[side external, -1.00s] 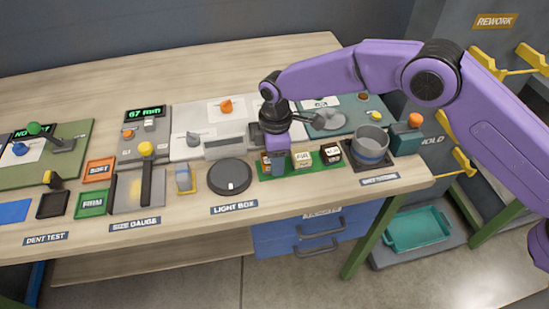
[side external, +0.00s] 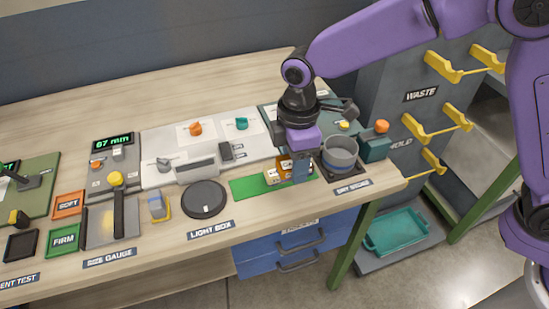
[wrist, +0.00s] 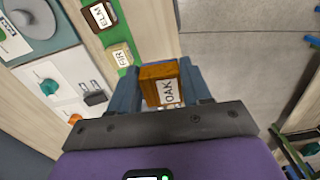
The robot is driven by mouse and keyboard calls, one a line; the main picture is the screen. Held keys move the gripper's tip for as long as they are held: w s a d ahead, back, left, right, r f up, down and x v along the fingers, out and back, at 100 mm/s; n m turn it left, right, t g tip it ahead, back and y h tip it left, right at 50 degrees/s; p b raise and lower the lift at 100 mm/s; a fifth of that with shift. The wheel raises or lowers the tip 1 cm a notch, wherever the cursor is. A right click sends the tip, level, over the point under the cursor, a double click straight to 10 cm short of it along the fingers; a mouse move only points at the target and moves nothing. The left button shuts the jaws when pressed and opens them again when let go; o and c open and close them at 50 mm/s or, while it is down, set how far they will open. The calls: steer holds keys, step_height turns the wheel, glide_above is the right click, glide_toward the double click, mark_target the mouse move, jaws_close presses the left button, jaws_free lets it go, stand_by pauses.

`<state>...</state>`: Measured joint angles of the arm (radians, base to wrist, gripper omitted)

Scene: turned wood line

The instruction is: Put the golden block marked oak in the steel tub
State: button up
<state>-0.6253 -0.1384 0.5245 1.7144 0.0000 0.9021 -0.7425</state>
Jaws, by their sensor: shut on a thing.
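The golden block marked oak (wrist: 160,87) is between my gripper's two fingers in the wrist view, its OAK label facing the camera. My gripper (wrist: 165,92) is shut on it. In the side view, my gripper (side external: 300,172) is over the right part of the green mat, just left of the steel tub (side external: 341,155). The tub is a round grey pot with a blue band, on a dark square base. It is not seen in the wrist view.
A pale block marked FIR (wrist: 121,56) and a dark block marked ELM (wrist: 103,14) stand on the green mat (side external: 245,187). A teal box with an orange knob (side external: 381,128) stands right of the tub. The bench's front edge is close.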

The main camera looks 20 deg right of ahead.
steer(key=shift+s+d+r, duration=0.3)
steer(key=shift+s+d, duration=0.15)
steer(key=shift+s, duration=0.05)
steer(key=shift+s+d+r, duration=0.3)
steer(key=shift+s+d, duration=0.1)
steer(key=shift+s, duration=0.1)
steer(key=w+d+r+m, duration=0.2)
steer(key=w+d+m, duration=0.25)
steer(key=d, duration=0.25)
steer(key=w+d+r+m, duration=0.1)
steer(key=w+d+m, duration=0.2)
steer(key=d+m, duration=0.35)
steer(key=d+r+m, duration=0.2)
steer(key=d+m, duration=0.3)
steer(key=d, duration=0.5)
steer(key=d+r+m, duration=0.2)
steer(key=d+m, duration=0.2)
steer(key=d, duration=0.6)
steer(key=s+f+n, duration=0.2)
steer(key=s+f, duration=0.5)
steer(key=f, duration=0.5)
steer(key=shift+f+n, duration=0.35)
steer(key=shift+n, duration=0.05)
